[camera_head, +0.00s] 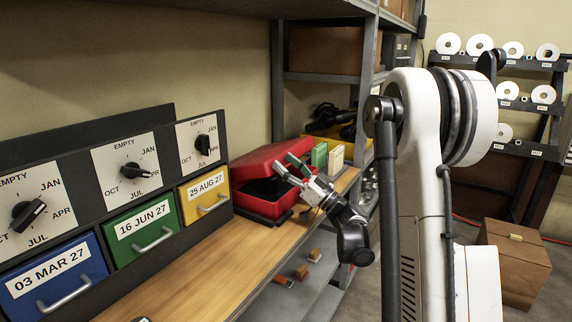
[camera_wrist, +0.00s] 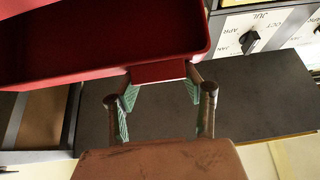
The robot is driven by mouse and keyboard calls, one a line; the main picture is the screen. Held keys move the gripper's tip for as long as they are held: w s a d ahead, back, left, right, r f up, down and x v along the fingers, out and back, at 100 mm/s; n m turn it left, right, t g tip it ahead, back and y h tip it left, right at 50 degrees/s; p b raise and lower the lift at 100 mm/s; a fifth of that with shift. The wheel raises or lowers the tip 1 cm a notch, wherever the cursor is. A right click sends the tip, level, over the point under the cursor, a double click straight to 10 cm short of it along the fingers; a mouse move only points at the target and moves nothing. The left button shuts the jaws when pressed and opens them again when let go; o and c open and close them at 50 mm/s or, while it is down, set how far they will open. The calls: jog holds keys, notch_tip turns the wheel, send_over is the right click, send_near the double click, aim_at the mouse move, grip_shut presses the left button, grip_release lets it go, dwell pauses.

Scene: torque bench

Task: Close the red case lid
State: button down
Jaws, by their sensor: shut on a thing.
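The red case has a hollow red lid (camera_head: 258,160) that stands partly open, tilted above the case body (camera_head: 262,207). A dark gap shows between lid and body. My gripper (camera_head: 293,170) is at the lid's right edge in the head view. In the wrist view, my gripper (camera_wrist: 160,82) is shut on a red tab (camera_wrist: 160,71) at the edge of the lid (camera_wrist: 100,45), with a green-padded finger on each side. Most of the case's inside is hidden.
The case stands on a wooden bench (camera_head: 185,275). Blue, green and yellow dated drawers (camera_head: 147,232) with dials above line the left. Green and cream blocks (camera_head: 335,160) stand close behind my gripper. Small blocks (camera_head: 301,271) lie on a lower shelf.

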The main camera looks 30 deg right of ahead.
jog(key=shift+w, duration=0.1)
jog(key=c, duration=0.8)
grip_release()
jog(key=shift+a+f, duration=0.1)
jog(key=shift+c, duration=0.2)
jog(key=shift+d+f, duration=0.1)
jog(key=shift+d, duration=0.1)
jog(key=s+d, duration=0.6)
jog(key=s, duration=0.5)
jog(key=shift+d+f, duration=0.15)
jog(key=shift+d, duration=0.2)
jog(key=shift+c, duration=0.5)
